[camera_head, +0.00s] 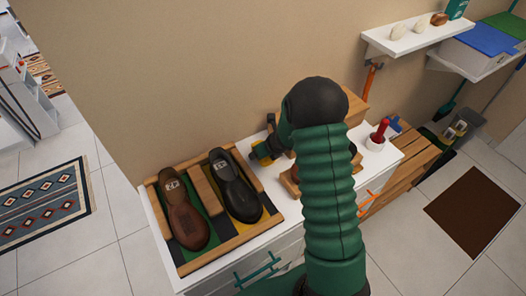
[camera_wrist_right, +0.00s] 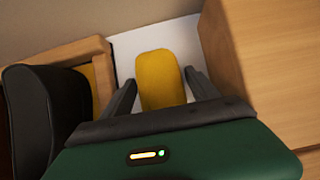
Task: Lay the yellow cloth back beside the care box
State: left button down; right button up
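The yellow cloth (camera_wrist_right: 160,78) is a small rounded strip over the white top, in the right wrist view. My right gripper (camera_wrist_right: 161,76) has its two dark fingers on either side of it, with narrow gaps showing. Whether the cloth rests on the top is unclear. In the head view my right gripper (camera_head: 262,153) is low by the back edge, just right of the shoes, with a yellow patch at its fingers. A plain wooden box (camera_wrist_right: 270,60), likely the care box, stands right of the cloth; in the head view my arm mostly hides it (camera_head: 356,101). My left gripper is out of view.
A wooden shoe tray (camera_head: 233,238) holds a brown shoe (camera_head: 184,215) and a black shoe (camera_head: 236,188) left of my gripper. A white cup with a red handle (camera_head: 378,138) stands at the right. The wall is close behind. A shelf (camera_head: 415,38) hangs above right.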

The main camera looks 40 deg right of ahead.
jog(key=shift+o, duration=0.5)
jog(key=shift+r, duration=0.1)
jog(key=shift+s+r, duration=0.1)
jog(key=shift+r, duration=0.2)
jog(key=p+v, duration=0.4)
jog(key=v, duration=0.7)
jog(key=s+a+n, duration=0.1)
jog(key=a+n, duration=0.4)
jog(key=n, duration=0.1)
jog(key=s+a+n+g+y, duration=0.1)
jog(key=a+n, duration=0.5)
jog(key=s+a+r+n+g+y, duration=0.1)
jog(key=a+n, duration=0.4)
jog(key=n, duration=0.1)
jog(key=shift+s+a+r+n, duration=0.1)
jog(key=shift+a+n, duration=0.05)
jog(key=shift+n, duration=0.15)
jog(key=s+a+n+g, duration=0.1)
jog(key=s+a+n, duration=0.6)
jog(key=n, duration=1.2)
jog(key=shift+s+a+r+n+g+h, duration=0.15)
jog(key=shift+s+r+n+g+h, duration=0.1)
jog(key=shift+r+n+g+h, duration=0.15)
jog(key=shift+a, duration=0.25)
